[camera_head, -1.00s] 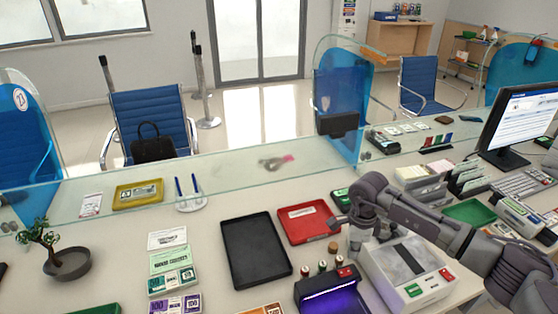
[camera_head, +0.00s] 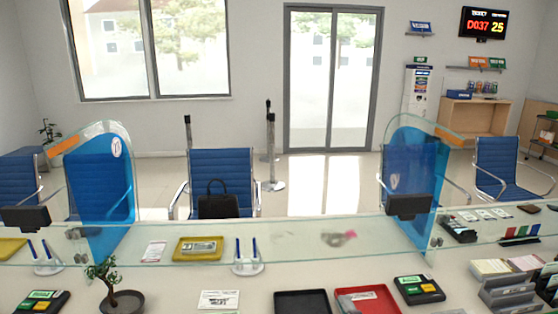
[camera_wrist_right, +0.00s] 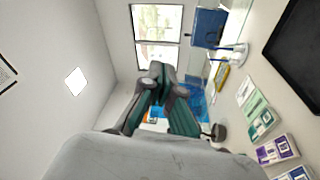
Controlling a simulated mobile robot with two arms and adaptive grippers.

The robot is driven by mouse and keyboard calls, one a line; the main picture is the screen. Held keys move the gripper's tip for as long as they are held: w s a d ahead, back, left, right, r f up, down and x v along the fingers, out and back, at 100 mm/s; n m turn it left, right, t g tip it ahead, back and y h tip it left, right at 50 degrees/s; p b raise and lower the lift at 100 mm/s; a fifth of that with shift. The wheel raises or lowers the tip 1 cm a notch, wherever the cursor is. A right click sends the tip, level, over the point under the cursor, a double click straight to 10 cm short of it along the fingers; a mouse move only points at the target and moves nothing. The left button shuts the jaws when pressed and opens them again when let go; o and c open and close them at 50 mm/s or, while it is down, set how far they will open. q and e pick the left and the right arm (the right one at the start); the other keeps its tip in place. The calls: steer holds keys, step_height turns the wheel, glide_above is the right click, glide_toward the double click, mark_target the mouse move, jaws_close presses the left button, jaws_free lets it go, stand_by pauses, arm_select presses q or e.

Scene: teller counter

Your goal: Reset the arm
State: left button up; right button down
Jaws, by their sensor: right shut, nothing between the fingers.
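My right gripper (camera_wrist_right: 158,72) shows in the wrist view with its dark, teal-sided fingers closed together and nothing between them. The wrist view is turned on its side, with the counter along its right. In the head view only a small grey part of the right gripper (camera_head: 346,303) shows at the bottom edge, over the red tray (camera_head: 375,297). The rest of my right arm is below the picture. My left gripper is not in view.
A black tray (camera_head: 301,302) lies left of the red tray. A potted bonsai (camera_head: 120,301), a yellow tray (camera_head: 197,250) and a pen stand (camera_head: 247,267) are further left. A glass screen (camera_head: 300,240) runs across the counter. Blue dividers (camera_head: 100,190) stand upright.

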steer(key=s+d+f+m+g+h, duration=0.65)
steer(key=s+d+f+m, duration=0.2)
steer(key=f+m, duration=0.3)
steer(key=s+f+m+g+y, duration=0.1)
steer(key=s+f+g, duration=0.2)
steer(key=s, duration=0.3)
steer(key=s+a+f+m+g, duration=0.1)
steer(key=s+f+m+g, duration=0.15)
steer(key=s, duration=0.35)
steer(key=s+f+m+g+y, duration=0.1)
steer(key=s+f+g, duration=0.2)
steer(key=s, duration=0.3)
step_height(320, 180, down, 29)
steer(key=s+g+b, duration=0.2)
steer(key=s+d+f+g+b, duration=0.1)
steer(key=s+d+f, duration=0.1)
steer(key=s+f, duration=1.4)
steer(key=shift+d+f+n+b, duration=0.3)
steer(key=shift+f+n+b, duration=0.05)
steer(key=shift+f+n, duration=0.05)
